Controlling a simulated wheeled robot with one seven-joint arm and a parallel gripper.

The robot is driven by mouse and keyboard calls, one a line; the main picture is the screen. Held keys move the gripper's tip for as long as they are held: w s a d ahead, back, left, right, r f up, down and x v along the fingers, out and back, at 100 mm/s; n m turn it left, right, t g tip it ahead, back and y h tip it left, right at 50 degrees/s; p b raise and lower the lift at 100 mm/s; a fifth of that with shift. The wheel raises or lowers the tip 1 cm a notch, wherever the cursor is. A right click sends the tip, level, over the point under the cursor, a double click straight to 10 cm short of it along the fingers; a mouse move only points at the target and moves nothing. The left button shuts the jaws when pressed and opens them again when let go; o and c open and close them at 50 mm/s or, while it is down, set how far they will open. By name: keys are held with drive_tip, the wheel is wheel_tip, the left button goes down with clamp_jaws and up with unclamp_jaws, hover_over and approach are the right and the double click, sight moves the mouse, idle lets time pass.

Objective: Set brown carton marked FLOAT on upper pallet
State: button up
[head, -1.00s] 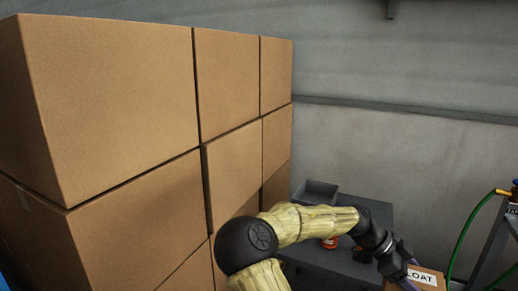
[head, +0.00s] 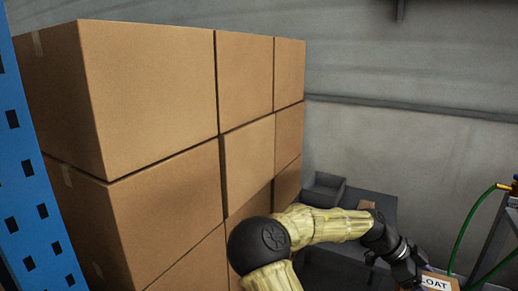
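The brown carton marked FLOAT (head: 438,284) is at the bottom right of the head view, cut off by the lower edge. Part of its white label shows. My gripper (head: 412,277) is at the carton's left side and appears shut on it. The fingertips are partly out of frame, so the exact grasp is hidden. I cannot make out the upper pallet in this view.
A tall stack of large plain cartons (head: 150,95) fills the left and middle. A blue perforated rack upright (head: 35,190) stands at the far left. Behind my arm are a dark table (head: 385,207) and a grey bin (head: 324,190). A green hose (head: 468,225) hangs at right.

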drive_tip(key=w+f+n+t, duration=0.1)
drive_tip(key=w+f, duration=0.1)
drive_tip(key=w+a+f+n+t+h, duration=0.1)
drive_tip(key=w+f+n, duration=0.1)
drive_tip(key=shift+w+a+t, duration=0.1)
drive_tip(key=shift+w+t, duration=0.15)
drive_tip(key=shift+t, duration=0.15)
drive_tip(key=w+a+f+n+t+y, duration=0.2)
drive_tip(key=w+a+f+n+t, duration=0.35)
drive_tip(key=a+n, duration=0.2)
drive_tip(key=w+a+f+n+t+y, duration=0.1)
drive_tip(key=w+a+f+n+t, duration=0.3)
drive_tip(key=a+f+n+t, duration=0.25)
drive_tip(key=a+f+n+y, duration=0.3)
drive_tip(key=a+n+y, duration=0.1)
drive_tip(key=a, duration=0.7)
drive_tip(key=r+n+y+p, duration=0.1)
drive_tip(key=p, duration=0.3)
drive_tip(key=s+r+n+y+p, duration=0.1)
drive_tip(key=p, duration=0.3)
drive_tip(key=s+r+n+t+y+p, duration=0.1)
drive_tip(key=r+p, duration=0.1)
drive_tip(key=p, duration=0.2)
drive_tip(key=shift+f, duration=0.1)
drive_tip(key=s+f, duration=0.4)
drive_tip(key=f, duration=0.1)
drive_tip(key=shift+f, duration=0.2)
drive_tip(key=shift+s, duration=0.15)
